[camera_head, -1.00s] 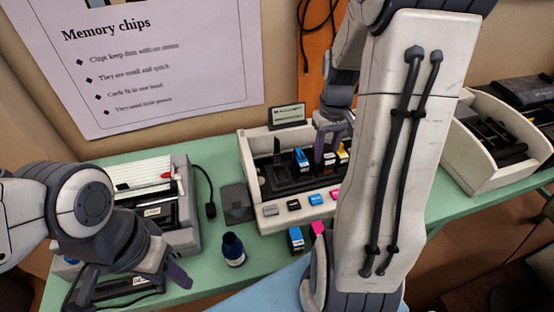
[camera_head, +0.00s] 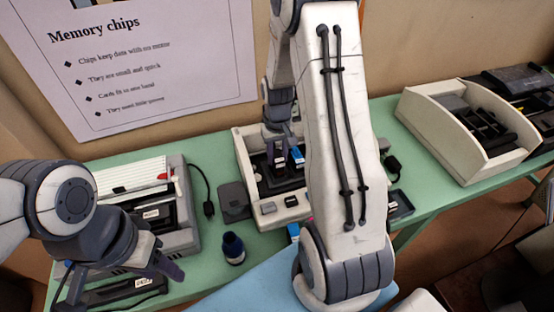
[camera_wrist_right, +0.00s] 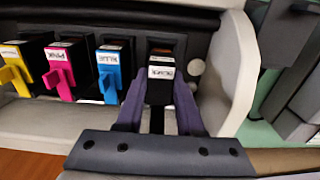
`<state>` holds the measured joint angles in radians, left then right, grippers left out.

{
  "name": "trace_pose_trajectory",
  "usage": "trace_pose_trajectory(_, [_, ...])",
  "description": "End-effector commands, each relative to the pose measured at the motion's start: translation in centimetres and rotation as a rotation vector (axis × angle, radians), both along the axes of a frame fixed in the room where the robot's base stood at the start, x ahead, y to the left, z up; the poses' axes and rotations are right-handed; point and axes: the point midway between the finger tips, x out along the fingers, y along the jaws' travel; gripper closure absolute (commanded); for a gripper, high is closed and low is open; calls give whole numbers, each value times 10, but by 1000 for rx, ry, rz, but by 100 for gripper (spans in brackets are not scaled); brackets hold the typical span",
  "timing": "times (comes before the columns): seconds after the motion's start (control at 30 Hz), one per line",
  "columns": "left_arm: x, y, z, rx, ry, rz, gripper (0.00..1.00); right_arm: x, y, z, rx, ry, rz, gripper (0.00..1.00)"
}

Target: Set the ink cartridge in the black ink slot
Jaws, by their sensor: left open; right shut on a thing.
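The black ink cartridge (camera_wrist_right: 160,75) is between the two purple fingers of my right gripper (camera_wrist_right: 158,118), which is shut on it. Its white label faces the wrist camera. It stands at the right end of the cartridge row, beside the blue cartridge (camera_wrist_right: 112,70) and close to the pale side wall. The black slot's floor is hidden, so I cannot tell its depth. In the head view my right gripper (camera_head: 279,160) is down inside the open printer (camera_head: 243,158), left of the blue cartridge (camera_head: 297,156). My left gripper (camera_head: 160,268) is open and empty at the front left.
A pink cartridge (camera_wrist_right: 62,70) and a yellow one (camera_wrist_right: 18,68) fill the row. A dark bottle (camera_head: 233,248) and a blue-marked box (camera_head: 293,232) stand before the printer. A grey device (camera_head: 185,215) is left, a beige bin (camera_head: 425,110) right. My right arm hides the printer's right side.

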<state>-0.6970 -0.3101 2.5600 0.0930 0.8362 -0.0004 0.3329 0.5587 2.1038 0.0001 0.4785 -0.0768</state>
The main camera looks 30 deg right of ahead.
Motion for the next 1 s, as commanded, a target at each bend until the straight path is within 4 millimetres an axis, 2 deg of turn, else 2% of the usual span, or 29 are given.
trace_pose_trajectory(0.1, [0, 0, 3, 0, 0, 0, 50, 0, 1, -16, 1, 3, 2, 100])
trace_pose_trajectory(0.17, [0, 0, 3, 0, 0, 0, 50, 0, 2, -19, 1, 2, 3, 100])
trace_pose_trajectory(0.63, [0, 0, -2, 0, 0, 0, 50, 0, 2, -27, 0, 0, 3, 100])
trace_pose_trajectory(0.67, [0, 0, -1, 0, 0, 0, 50, 0, 2, -26, 0, 0, 3, 52])
trace_pose_trajectory(0.7, [0, 0, 0, 0, 0, 0, 50, 0, 2, -26, 0, 0, 3, 37])
trace_pose_trajectory(0.73, [0, 0, 0, 0, 0, 0, 50, 0, 2, -26, 0, 0, 3, 34])
trace_pose_trajectory(1.0, [0, 0, 0, 0, 0, 0, 50, 0, 2, -25, 0, 0, 2, 34])
